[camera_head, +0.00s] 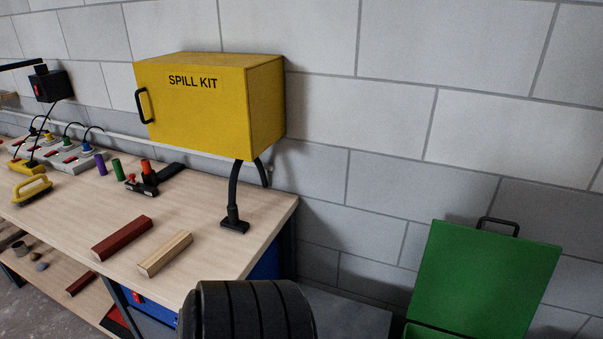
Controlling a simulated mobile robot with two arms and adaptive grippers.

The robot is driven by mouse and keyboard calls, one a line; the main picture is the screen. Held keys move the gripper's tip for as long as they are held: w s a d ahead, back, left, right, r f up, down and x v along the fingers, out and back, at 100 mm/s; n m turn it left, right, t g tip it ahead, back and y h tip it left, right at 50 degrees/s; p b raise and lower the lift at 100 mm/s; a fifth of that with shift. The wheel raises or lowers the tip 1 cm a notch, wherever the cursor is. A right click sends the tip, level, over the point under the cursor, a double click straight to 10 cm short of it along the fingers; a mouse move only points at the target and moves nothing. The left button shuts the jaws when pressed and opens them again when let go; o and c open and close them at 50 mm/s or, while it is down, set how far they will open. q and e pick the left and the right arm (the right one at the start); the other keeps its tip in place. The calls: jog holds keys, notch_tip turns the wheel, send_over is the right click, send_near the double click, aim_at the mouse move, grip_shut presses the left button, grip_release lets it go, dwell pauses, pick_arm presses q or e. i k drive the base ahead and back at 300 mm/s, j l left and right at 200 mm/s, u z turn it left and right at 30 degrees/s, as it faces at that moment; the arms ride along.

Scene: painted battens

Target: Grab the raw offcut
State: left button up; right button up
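The raw offcut (165,253) is a short, bare, pale wood batten. It lies on the workbench top near the front edge, toward the bench's right end. A dark red painted batten (122,238) lies just to its left, roughly parallel and apart from it. Neither of my grippers shows in the head view, so I cannot see what they hold. A black ribbed rounded shape (248,312) fills the bottom middle, in front of the bench's right end; I cannot tell what it is.
A yellow spill kit box (205,105) hangs above the bench. A black curved stand (234,225) is behind the offcut. Coloured cylinders and a black clamp-like tool (145,182) stand further back. A yellow-handled brush (32,190) lies left. A green open-lidded bin (480,285) is right.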

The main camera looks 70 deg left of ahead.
aim_at(156, 261)
jog(key=u, duration=3.3)
jog(key=i+j+z, duration=0.1)
jog(key=j, duration=0.15)
